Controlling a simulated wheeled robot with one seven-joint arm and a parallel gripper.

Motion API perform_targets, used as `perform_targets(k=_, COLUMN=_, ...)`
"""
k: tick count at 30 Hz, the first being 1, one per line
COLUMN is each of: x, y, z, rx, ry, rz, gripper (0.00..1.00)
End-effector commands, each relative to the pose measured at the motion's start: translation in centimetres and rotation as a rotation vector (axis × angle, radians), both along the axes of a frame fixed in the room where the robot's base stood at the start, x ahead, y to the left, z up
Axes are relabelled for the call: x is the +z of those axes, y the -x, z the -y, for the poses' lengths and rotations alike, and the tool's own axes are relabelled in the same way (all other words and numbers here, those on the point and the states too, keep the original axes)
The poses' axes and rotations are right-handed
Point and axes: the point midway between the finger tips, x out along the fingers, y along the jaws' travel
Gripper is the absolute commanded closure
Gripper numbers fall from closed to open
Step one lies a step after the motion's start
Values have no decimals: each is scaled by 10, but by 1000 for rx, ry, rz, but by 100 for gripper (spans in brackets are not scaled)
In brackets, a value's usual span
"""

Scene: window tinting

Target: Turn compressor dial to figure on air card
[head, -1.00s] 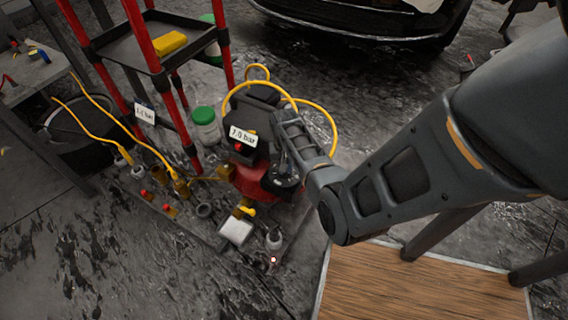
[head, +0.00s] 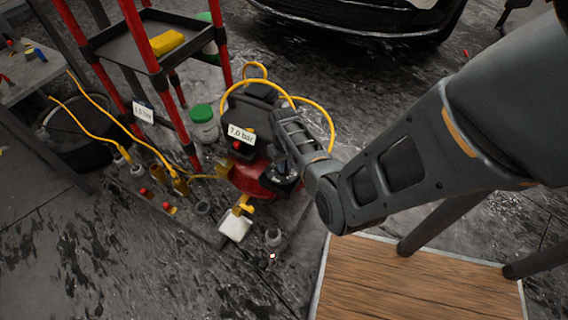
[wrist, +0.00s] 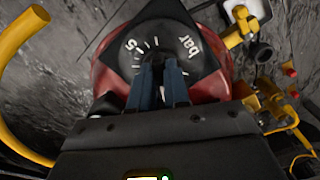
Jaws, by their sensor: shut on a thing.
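The red compressor (head: 250,179) with a dark top stands on the floor in the head view. A white card (head: 241,135) on it reads "7.0 bar". In the wrist view the black dial face (wrist: 165,38) shows white tick marks, "bar" and a figure that looks like 5. My gripper (wrist: 160,72) is shut on the dial's knob (wrist: 157,62), which its blue fingers mostly cover. The dial's pointer is hidden, so I cannot tell its setting. In the head view my arm reaches in from the right to the dial (head: 282,172).
A red-framed rack (head: 150,50) holds a yellow item (head: 168,42). A second card (head: 143,112) hangs on it, its figure hard to read. Yellow hoses (head: 333,125) loop around the compressor. Bottles and fittings stand left of it. A wooden-topped surface (head: 420,285) lies at the lower right.

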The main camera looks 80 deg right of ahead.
Motion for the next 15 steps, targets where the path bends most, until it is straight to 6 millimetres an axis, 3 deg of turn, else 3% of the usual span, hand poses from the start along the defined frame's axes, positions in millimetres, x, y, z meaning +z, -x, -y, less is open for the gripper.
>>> perform_targets(k=6, x=0, y=0, z=0, rx=0, ry=1, rz=1, gripper=100)
perform_targets(k=7, x=0, y=0, z=0, rx=-1, ry=1, rz=1, gripper=83)
perform_targets(k=15, x=0, y=0, z=0, rx=-1, ry=1, rz=1, gripper=58)
